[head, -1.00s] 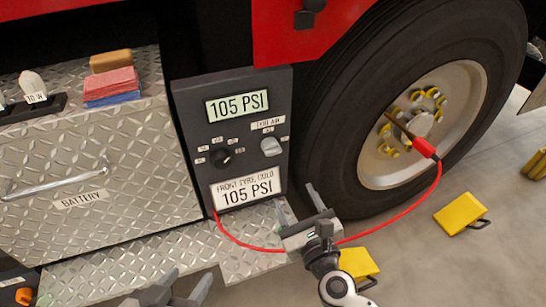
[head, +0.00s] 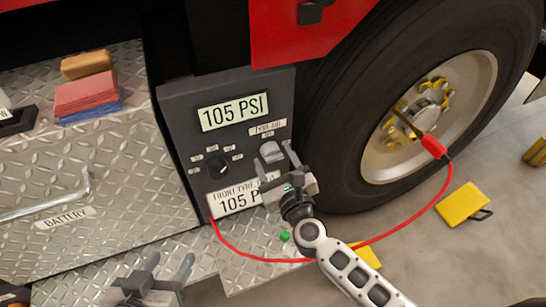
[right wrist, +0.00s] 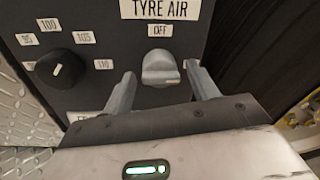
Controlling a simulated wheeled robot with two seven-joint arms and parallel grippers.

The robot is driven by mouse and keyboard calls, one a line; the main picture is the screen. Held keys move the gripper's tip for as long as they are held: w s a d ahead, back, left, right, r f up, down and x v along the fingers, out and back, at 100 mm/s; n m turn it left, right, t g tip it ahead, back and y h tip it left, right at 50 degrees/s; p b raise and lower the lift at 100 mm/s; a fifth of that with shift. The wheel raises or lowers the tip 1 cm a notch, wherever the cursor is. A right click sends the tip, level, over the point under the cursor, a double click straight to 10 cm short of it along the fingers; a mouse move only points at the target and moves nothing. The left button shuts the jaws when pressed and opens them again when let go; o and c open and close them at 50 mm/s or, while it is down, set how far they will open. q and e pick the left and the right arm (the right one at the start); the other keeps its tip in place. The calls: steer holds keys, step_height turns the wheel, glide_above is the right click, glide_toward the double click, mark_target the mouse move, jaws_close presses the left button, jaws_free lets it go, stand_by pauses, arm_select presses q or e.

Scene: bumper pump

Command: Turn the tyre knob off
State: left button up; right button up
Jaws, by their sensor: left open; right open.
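The tyre knob (head: 270,152) is a light grey dial on the dark pump panel, under the TYRE AIR label. In the right wrist view the knob (right wrist: 160,66) sits below a small OFF tag (right wrist: 159,30), with a pale mark on its lower right part. My right gripper (head: 279,170) is open just in front of the panel. Its fingers stand either side of the knob in the wrist view; I cannot tell whether they touch it. My left gripper (head: 169,270) is open and empty, low in the head view, away from the panel.
A black dial (head: 218,165) sits left of the knob. The display (head: 232,113) reads 105 PSI. A red hose (head: 385,235) runs from the panel to the wheel (head: 460,130). Yellow blocks (head: 461,204) lie on the floor. Cloths (head: 86,92) lie on the metal ledge.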

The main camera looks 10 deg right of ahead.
steer(key=c, duration=0.9)
arm_select(q)
steer(key=shift+s+d, duration=0.1)
